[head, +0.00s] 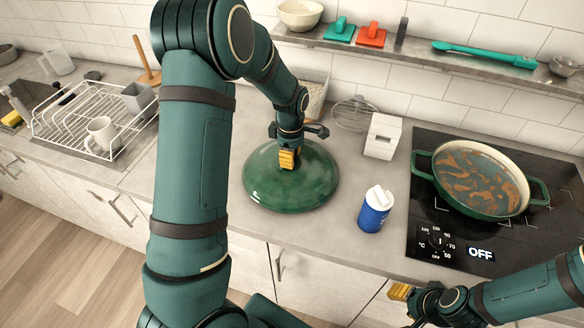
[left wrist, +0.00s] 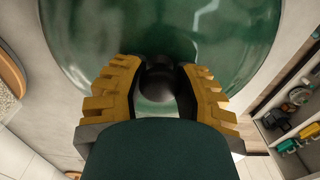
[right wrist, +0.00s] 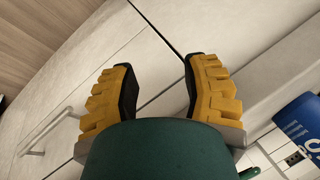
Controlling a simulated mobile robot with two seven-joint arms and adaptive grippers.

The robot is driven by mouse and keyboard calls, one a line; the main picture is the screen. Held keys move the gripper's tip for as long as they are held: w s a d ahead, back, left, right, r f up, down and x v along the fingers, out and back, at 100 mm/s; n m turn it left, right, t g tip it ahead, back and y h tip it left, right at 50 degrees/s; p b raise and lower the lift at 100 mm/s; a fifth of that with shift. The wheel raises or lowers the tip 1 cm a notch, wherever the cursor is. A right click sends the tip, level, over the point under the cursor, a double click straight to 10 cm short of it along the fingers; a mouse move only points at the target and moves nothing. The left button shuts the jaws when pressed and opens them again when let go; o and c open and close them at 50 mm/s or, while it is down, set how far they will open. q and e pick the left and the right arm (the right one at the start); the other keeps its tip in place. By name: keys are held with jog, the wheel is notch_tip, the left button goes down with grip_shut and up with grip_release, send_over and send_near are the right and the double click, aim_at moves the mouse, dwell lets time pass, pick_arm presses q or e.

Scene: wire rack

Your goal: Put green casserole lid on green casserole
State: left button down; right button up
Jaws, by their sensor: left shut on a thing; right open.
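The green casserole lid (head: 290,190) is on or just above the counter in the middle of the head view; I cannot tell whether it touches. My left gripper (head: 289,158) is over its centre, shut on the lid's dark knob (left wrist: 158,80). The lid (left wrist: 160,30) fills the upper part of the left wrist view. The green casserole (head: 478,180) stands uncovered on the cooktop at the right, with brownish pieces in liquid inside. My right gripper (head: 402,292) is open and empty in front of the counter edge, and shows its parted fingers in the right wrist view (right wrist: 160,88).
A blue container (head: 374,211) with a white top and a white box (head: 382,137) stand between lid and cooktop (head: 425,215). A wire dish rack (head: 70,140) holds a mug at the left. A wall shelf (head: 420,62) runs above the counter.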

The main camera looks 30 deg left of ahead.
pick_arm(q)
jog(key=shift+r+p, duration=0.7)
jog(key=shift+r, duration=0.4)
jog(key=shift+r+p, duration=1.75)
jog(key=shift+r, duration=0.6)
